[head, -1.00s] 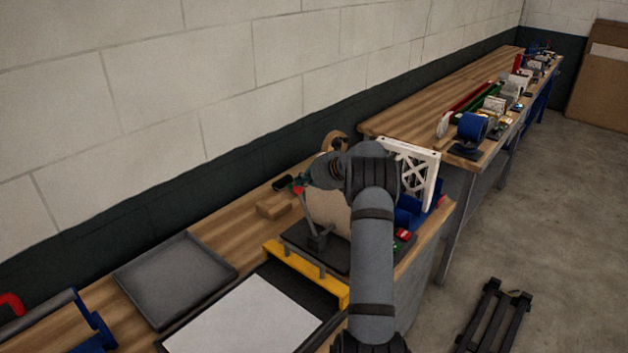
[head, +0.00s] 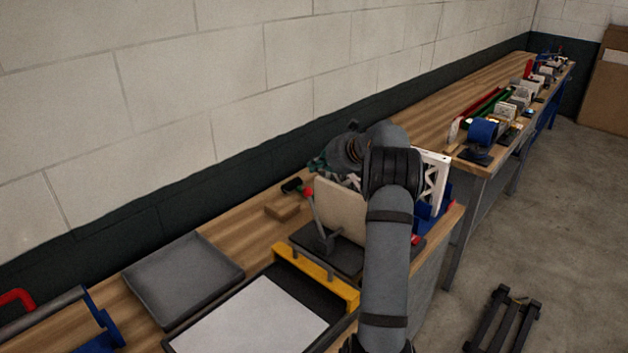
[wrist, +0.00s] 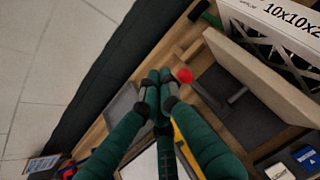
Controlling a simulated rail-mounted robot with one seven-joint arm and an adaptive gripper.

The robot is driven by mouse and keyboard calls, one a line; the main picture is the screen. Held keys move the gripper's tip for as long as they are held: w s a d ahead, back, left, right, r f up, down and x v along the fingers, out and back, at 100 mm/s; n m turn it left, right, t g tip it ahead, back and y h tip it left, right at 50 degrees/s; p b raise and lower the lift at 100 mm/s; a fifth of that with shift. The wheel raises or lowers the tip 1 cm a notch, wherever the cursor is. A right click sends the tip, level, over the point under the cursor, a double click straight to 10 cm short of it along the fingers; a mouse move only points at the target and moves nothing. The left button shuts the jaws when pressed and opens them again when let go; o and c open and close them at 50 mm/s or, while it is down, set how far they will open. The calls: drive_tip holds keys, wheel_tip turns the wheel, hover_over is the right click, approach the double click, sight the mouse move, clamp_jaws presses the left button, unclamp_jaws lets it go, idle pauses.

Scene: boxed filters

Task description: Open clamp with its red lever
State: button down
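The red knob (head: 308,192) tops the clamp's upright, slightly tilted dark lever (head: 317,217), which rises from a dark base plate (head: 342,259). The knob also shows in the wrist view (wrist: 185,76). A beige panel (head: 337,208) stands upright on the plate behind the lever. My gripper (head: 318,165) is above and just behind the knob, partly hidden by my arm. In the wrist view, the green fingers of my gripper (wrist: 157,86) come together at their tips, left of the knob, with nothing seen between them. Whether they touch the knob is unclear.
A white lattice-sided box (wrist: 270,42) stands behind the panel. A yellow rail (head: 315,278) and a tray with a white sheet (head: 255,322) are in front. A grey tray (head: 183,277) and a wooden block (head: 283,207) lie to the left. Blue bins are at the right.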

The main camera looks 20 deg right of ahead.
drive_tip(key=r, duration=0.5)
drive_tip(key=shift+a, duration=0.2)
hover_over(311, 201)
wheel_tip(311, 201, down, 13)
drive_tip(key=shift+r, duration=0.15)
idle(0.3)
